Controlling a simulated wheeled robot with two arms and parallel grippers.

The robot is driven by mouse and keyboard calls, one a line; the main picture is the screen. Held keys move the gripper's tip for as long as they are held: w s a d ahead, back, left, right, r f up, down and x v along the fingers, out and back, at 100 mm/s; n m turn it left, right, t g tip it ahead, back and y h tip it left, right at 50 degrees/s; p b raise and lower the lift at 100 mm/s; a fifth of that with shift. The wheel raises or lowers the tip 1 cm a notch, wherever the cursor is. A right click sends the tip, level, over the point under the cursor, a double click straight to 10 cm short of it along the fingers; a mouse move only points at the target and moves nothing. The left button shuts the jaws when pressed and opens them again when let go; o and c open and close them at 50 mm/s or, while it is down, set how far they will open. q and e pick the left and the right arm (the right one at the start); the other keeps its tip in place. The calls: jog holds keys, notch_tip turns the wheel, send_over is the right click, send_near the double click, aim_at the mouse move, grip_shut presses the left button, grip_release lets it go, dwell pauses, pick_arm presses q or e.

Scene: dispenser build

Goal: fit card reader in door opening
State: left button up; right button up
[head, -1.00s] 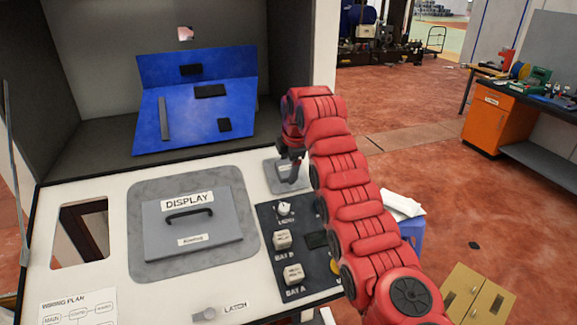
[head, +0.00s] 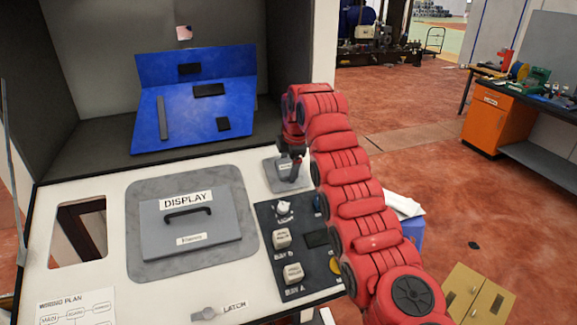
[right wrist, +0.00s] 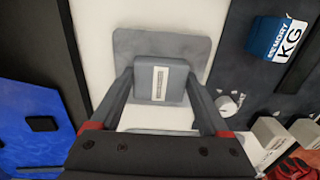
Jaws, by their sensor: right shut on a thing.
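The card reader appears to be the grey block with a white label (right wrist: 160,82) in the right wrist view. My right gripper (right wrist: 162,98) is shut on it, one finger on each side. Behind it is a grey rounded plate (right wrist: 127,42) on the white panel. In the head view my right gripper (head: 289,168) is at that plate, right of the DISPLAY lid; whether the block touches the plate I cannot tell. A rectangular opening (head: 85,230) shows at the left of the white panel (head: 110,190). My left gripper is not in view.
The DISPLAY lid (head: 190,226) with a black handle lies mid-panel. A dark plate (head: 291,215) with a knob and labelled bay blocks is below my right gripper. A latch (head: 205,313) is at the front. A blue board (head: 190,110) stands behind.

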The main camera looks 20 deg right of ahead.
jog(key=shift+b, duration=0.35)
dwell(0.6)
jog(key=shift+w+f, duration=0.15)
jog(key=shift+f, duration=0.2)
dwell(0.9)
jog(key=o, duration=1.4)
jog(key=shift+r, duration=0.1)
jog(key=shift+b+v, duration=0.3)
jog(key=shift+v, duration=2.65)
